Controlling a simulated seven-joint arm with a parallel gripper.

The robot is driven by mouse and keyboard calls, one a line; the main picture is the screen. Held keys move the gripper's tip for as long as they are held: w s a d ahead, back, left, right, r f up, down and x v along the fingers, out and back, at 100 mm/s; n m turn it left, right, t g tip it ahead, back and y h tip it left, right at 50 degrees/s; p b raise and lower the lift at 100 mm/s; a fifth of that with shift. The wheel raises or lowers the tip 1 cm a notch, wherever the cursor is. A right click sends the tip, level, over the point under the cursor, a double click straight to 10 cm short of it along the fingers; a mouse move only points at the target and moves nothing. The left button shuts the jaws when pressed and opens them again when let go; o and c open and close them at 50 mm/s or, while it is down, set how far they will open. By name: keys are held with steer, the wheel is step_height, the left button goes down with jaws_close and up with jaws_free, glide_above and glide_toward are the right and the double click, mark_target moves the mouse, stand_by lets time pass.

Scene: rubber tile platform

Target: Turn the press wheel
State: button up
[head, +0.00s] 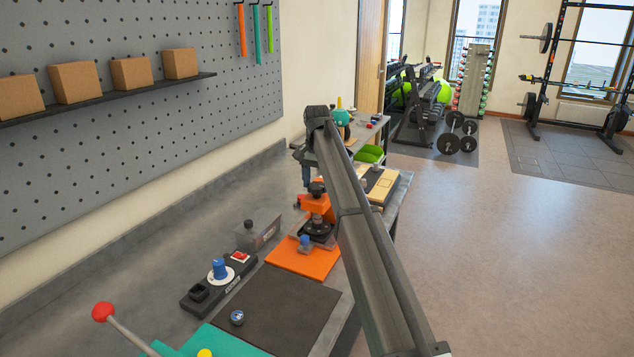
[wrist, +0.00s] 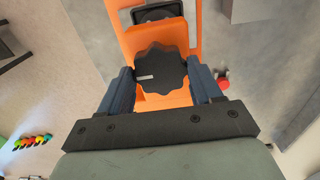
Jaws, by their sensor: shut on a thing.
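The press wheel (wrist: 160,66) is a black, scalloped knob on top of an orange press frame (wrist: 131,34). In the wrist view it sits between the two blue-grey fingers of my gripper (wrist: 161,75), which is shut on it from both sides. In the head view the wheel (head: 317,188) shows small above the orange press (head: 318,207), beside my arm. My gripper is partly hidden behind my arm there. The orange base plate (head: 290,262) lies on the grey bench, with a dark round part standing over it.
A black control box with a blue knob (head: 219,268) and a clear-sided box (head: 260,236) stand left of the press. A dark mat (head: 283,308) and a red-balled lever (head: 103,311) are nearer. A pegboard wall (head: 150,120) bounds the left; open floor lies right.

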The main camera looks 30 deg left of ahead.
mark_target(317, 185)
stand_by(0.4)
steer(key=o, duration=1.1)
steer(key=shift+c, duration=0.2)
step_height(317, 185, up, 14)
